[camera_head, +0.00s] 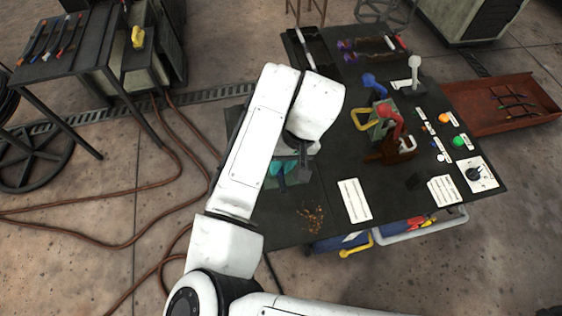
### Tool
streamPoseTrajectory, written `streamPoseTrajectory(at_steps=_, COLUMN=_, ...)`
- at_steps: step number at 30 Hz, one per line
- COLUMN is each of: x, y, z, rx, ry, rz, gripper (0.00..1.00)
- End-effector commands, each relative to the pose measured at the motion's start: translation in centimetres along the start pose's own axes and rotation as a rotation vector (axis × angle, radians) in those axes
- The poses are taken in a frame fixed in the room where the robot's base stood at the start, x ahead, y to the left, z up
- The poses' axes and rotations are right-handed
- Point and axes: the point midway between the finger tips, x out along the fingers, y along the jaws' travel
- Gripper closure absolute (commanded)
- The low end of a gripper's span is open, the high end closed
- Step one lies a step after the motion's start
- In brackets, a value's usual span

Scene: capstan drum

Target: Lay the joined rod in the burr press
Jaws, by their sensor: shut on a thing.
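My white arm reaches over the left part of the dark workbench. My gripper (304,148) is mostly hidden beneath its wrist, low over the bench. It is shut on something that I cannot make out. No joined rod can be clearly told in this view. To the right of the gripper stands a bench device with a red lever (390,119), a yellow handle (362,118) and a brown base (389,152). I cannot tell whether it is the burr press. A teal item (283,168) lies in a grey tray just below and left of the gripper.
A blue lever (374,84) and a grey lever (414,72) stand behind the device. Orange (445,118) and green (459,141) buttons line the right side. White sheets (355,200) and brown scraps (312,217) lie at the front. A rust-red tray (500,105) is beyond the bench.

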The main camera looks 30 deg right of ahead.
Motion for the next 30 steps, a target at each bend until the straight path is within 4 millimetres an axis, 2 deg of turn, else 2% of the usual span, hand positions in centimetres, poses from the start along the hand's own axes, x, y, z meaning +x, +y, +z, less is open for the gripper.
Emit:
streamPoseTrajectory(at_steps=8, x=0.9, y=0.2, z=0.0, rx=-0.001, ry=0.001, rz=-0.001, gripper=1.00)
streamPoseTrajectory(at_steps=30, x=6.6, y=2.0, z=0.0, rx=-0.002, ry=0.001, rz=0.000, gripper=1.00)
